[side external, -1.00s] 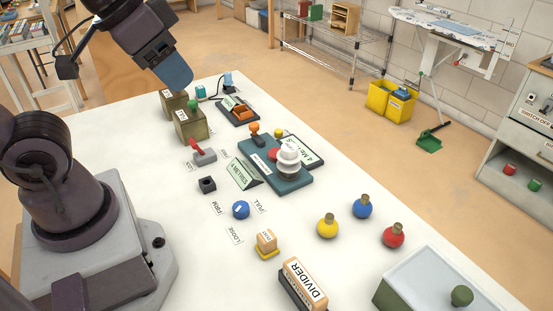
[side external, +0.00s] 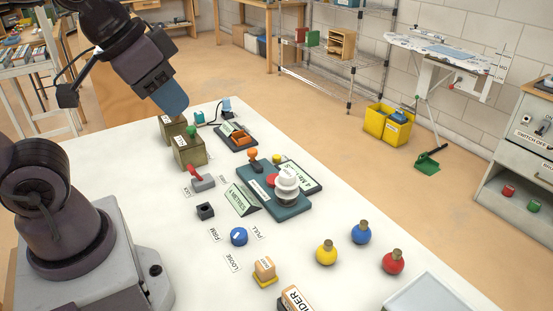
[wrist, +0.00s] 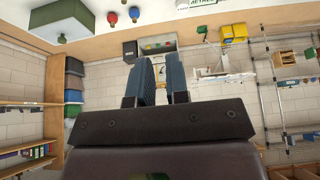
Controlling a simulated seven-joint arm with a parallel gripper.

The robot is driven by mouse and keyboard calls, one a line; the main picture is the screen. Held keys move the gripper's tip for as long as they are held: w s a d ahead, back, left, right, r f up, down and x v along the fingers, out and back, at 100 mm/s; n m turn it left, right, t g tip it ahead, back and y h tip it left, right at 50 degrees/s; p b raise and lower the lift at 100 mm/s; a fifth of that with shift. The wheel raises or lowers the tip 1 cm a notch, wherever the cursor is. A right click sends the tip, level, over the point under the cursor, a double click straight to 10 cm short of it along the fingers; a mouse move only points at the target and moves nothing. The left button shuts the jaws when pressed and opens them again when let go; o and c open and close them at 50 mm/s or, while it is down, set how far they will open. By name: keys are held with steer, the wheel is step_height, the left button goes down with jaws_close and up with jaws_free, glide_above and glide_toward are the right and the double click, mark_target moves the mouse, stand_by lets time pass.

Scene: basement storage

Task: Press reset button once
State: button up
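My gripper (side external: 174,108) hangs at the far end of the white table in the side view, its blue fingers just above two olive boxes. In the wrist view the two fingers (wrist: 161,62) stand apart with a narrow empty gap. The nearer olive box (side external: 188,152) has a green button (side external: 191,131) on top and a small white label. The farther olive box (side external: 171,129) stands behind it, its top partly hidden by the fingers. No label that I can read says reset, so I cannot tell which button it is. No contact with either box is clear.
Beside the boxes are a red-handled lever (side external: 199,181), a dark tray with an orange piece (side external: 240,138) and a teal board (side external: 285,207) with a white knob. A blue dial (side external: 239,237) and yellow (side external: 326,253), blue (side external: 361,233) and red (side external: 393,262) bulbs stand nearer.

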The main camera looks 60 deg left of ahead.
jaws_close()
stand_by(1.0)
stand_by(0.4)
